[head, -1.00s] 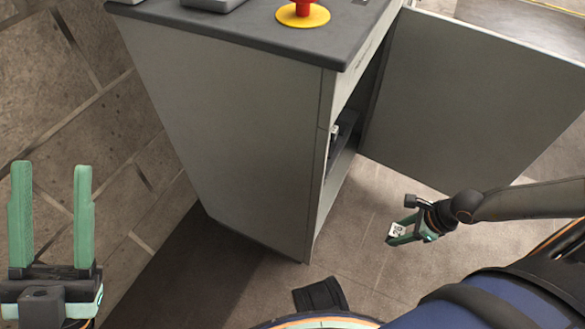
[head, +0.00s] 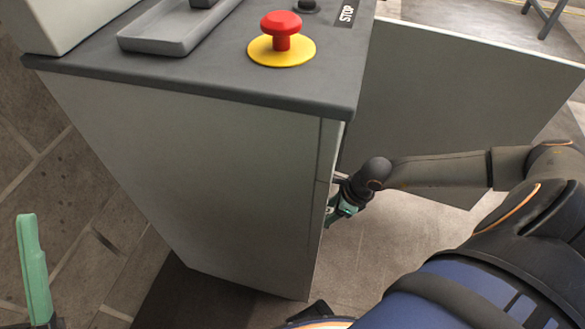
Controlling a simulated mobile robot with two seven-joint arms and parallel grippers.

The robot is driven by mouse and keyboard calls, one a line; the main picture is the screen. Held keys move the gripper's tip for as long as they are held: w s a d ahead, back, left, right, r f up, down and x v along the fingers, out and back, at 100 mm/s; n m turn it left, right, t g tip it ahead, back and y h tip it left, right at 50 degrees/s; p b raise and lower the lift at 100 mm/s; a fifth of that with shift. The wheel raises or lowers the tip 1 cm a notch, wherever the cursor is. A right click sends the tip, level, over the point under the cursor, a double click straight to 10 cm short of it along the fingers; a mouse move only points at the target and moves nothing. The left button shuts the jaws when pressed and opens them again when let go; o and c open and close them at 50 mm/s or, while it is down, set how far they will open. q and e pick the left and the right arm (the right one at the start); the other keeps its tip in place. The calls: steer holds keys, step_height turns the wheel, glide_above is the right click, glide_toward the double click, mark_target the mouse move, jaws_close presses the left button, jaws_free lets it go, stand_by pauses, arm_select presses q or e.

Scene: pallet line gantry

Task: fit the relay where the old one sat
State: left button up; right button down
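The grey cabinet (head: 200,180) stands in the middle of the head view, its open front facing right and hidden by its edge. My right gripper (head: 334,212) is at that opening, its fingertips partly behind the cabinet's edge. A sliver of the small pale relay (head: 329,210) shows between its green fingers. My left gripper (head: 34,268) is at the lower left, away from the cabinet. Only one green finger is in the picture, with empty space beside it. The old relay's seat inside the cabinet is hidden.
The cabinet door (head: 450,100) stands wide open to the right, behind my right arm. On the dark cabinet top are a red stop button (head: 281,27) on a yellow disc and a grey tray (head: 165,35). Floor is clear below the door.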

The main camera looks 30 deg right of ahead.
steer(key=w+a, duration=0.2)
steer(key=w+a+f+b, duration=0.1)
steer(key=w, duration=0.1)
steer(key=w+a+f+b, duration=0.1)
steer(key=w+a, duration=0.1)
steer(key=shift+w+a+f, duration=0.1)
steer(key=shift+w+a, duration=0.25)
step_height(320, 180, down, 5)
steer(key=b, duration=0.3)
steer(key=shift+w+a, duration=0.1)
steer(key=shift+w, duration=0.05)
arm_select(q)
step_height(320, 180, down, 6)
steer(key=shift+w+d+g, duration=0.15)
steer(key=shift+d+g, duration=0.15)
steer(key=shift+d, duration=0.05)
arm_select(e)
steer(key=shift+c, duration=1.7)
jaws_free()
arm_select(q)
steer(key=shift+n, duration=0.3)
